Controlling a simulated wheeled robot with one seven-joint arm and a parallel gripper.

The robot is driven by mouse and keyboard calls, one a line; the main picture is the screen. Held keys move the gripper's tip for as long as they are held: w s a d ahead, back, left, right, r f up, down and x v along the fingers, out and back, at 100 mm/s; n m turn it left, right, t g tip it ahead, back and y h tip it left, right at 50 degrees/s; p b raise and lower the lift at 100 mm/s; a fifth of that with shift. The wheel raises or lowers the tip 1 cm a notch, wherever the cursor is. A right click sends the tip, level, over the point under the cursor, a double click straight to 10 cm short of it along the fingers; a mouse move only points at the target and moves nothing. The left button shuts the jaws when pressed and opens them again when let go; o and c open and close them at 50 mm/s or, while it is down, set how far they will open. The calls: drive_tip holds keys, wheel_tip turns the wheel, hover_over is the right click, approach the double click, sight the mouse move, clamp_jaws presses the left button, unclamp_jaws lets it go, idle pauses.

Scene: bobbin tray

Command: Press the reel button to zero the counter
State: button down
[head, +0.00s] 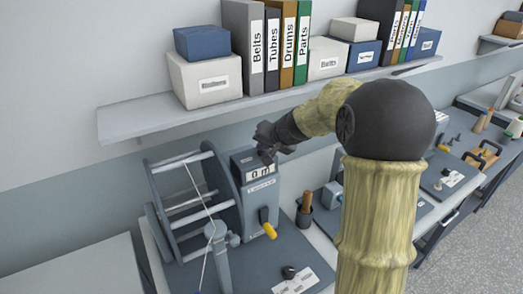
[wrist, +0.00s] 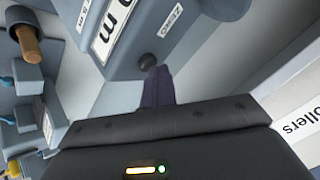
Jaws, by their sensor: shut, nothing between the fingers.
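The reel (head: 190,200) stands at the left of the bench in the head view, with a cord running down from it. Its blue-grey counter box (head: 262,196) has a white display (head: 260,172) with dark characters, partly readable, and a yellow-handled crank (head: 268,229). In the wrist view the dark round button (wrist: 148,61) sits on the counter box (wrist: 140,40), beside a "ZERO" label (wrist: 172,20). My gripper (head: 266,146) is shut and empty at the top of the box. Its fingertips (wrist: 157,72) are right at the button; I cannot tell whether they touch it.
A wall shelf (head: 180,112) with boxes and binders runs above and behind the reel. A pot with a wooden-handled tool (head: 305,205) stands right of the counter box. The dark mat (head: 225,272) has some bare room in front.

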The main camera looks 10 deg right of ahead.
drive_tip(key=shift+r+p, duration=0.65)
drive_tip(key=shift+r, duration=0.2)
wheel_tip(320, 180, up, 5)
drive_tip(key=p, duration=0.3)
drive_tip(key=shift+p, duration=0.3)
idle(0.5)
drive_tip(key=s+f+n+g+h+b, duration=0.1)
drive_tip(key=s+f+g+b, duration=0.1)
drive_tip(key=s+f, duration=0.4)
drive_tip(key=s+f+n+g+h+b, duration=0.1)
drive_tip(key=s+f+g+b, duration=0.1)
drive_tip(key=s+f, duration=0.5)
drive_tip(key=s+f+n+g+h+b, duration=0.1)
drive_tip(key=s+f, duration=0.5)
drive_tip(key=s, duration=0.9)
drive_tip(key=shift+s+a+f+n+g+h+b, duration=0.15)
drive_tip(key=shift+s+a+n+g+h+b, duration=0.2)
drive_tip(key=shift+n+b, duration=0.45)
